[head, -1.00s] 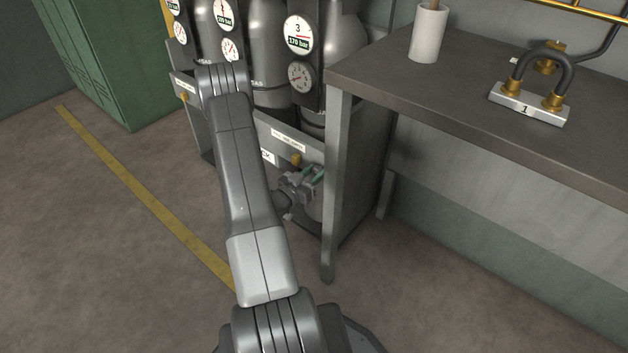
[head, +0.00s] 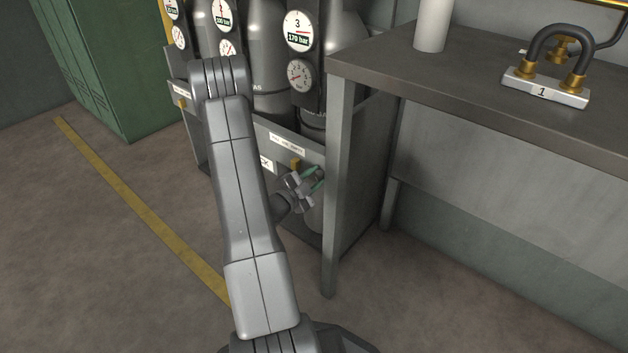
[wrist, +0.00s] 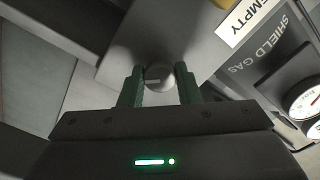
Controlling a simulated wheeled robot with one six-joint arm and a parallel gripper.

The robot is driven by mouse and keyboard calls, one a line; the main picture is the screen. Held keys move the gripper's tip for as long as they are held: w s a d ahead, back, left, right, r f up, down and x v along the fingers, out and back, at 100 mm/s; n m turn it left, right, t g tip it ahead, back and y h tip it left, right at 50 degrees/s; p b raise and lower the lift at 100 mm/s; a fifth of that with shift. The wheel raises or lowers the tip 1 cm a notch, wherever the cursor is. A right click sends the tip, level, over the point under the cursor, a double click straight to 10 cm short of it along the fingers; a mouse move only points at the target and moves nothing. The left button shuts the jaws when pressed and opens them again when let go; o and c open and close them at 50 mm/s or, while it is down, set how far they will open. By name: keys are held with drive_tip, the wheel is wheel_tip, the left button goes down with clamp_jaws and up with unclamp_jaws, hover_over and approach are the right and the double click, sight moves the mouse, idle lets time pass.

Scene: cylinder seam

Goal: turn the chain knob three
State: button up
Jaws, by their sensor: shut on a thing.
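My gripper (head: 315,178) is low at the front of the cylinder rack, beside the bench leg. In the wrist view its two green fingers (wrist: 160,84) stand on either side of a round grey knob (wrist: 158,73) with a pale mark on its face. They are shut on it. I take it for chain knob three; no number shows on it. In the head view the knob is hidden at the fingers. Cylinder three's gauge panel, marked 3 and 170 bar (head: 297,31), stands above.
A grey bench (head: 430,85) stands close right of my gripper, its front leg (head: 335,190) nearest. On it are a white cup (head: 433,25) and a block marked 1 (head: 545,87). A small brass part (head: 296,164) sits on the rack front. The floor left is clear, with green lockers (head: 110,65) behind.

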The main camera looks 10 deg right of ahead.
drive_tip(key=m, duration=0.5)
drive_tip(key=shift+m, duration=0.4)
idle(0.3)
drive_tip(key=o, duration=1)
drive_tip(key=shift+s+a, duration=0.1)
drive_tip(key=p+v, duration=0.3)
drive_tip(key=v, duration=1)
drive_tip(key=shift+s+a, duration=0.2)
drive_tip(key=b+x, duration=0.3)
drive_tip(key=x, duration=1.1)
drive_tip(key=shift+a, duration=0.1)
